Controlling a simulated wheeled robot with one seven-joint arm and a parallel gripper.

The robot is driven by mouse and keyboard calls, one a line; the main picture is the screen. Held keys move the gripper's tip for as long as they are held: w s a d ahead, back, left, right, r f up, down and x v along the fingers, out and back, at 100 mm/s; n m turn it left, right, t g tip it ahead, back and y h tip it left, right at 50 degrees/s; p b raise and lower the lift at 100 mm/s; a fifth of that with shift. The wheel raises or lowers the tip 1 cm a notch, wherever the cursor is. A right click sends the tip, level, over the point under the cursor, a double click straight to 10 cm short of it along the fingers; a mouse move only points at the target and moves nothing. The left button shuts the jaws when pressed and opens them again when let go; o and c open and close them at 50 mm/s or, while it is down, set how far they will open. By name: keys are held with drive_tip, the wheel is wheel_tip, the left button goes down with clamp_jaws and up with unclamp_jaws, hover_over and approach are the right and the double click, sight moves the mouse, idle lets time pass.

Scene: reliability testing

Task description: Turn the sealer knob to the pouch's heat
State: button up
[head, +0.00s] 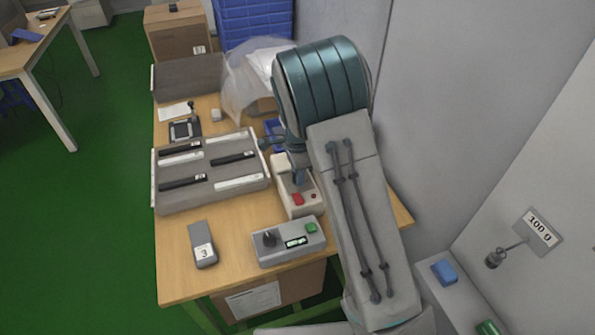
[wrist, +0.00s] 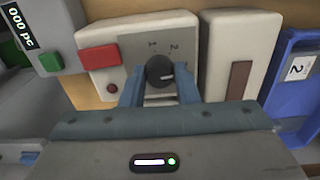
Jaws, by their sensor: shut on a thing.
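The sealer (head: 310,207) is a cream-white unit with a red button, on the wooden table. In the wrist view its grey dial plate (wrist: 133,46) carries the marks 1 and 2 above a round black knob (wrist: 158,68). In the head view my arm and gripper (head: 299,178) partly hide the sealer and hide the knob. I cannot clearly identify a pouch.
A grey control box (head: 289,243) with a black knob and green button stands at the table's front. A grey tray (head: 163,202) holds several black and white bars. A blue bin labelled 2 (wrist: 300,95) stands right of the sealer.

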drive_tip(key=shift+r+m, duration=0.1)
drive_tip(key=shift+m, duration=0.6)
drive_tip(key=o, duration=1)
wheel_tip(320, 180, up, 14)
drive_tip(key=shift+f, duration=0.15)
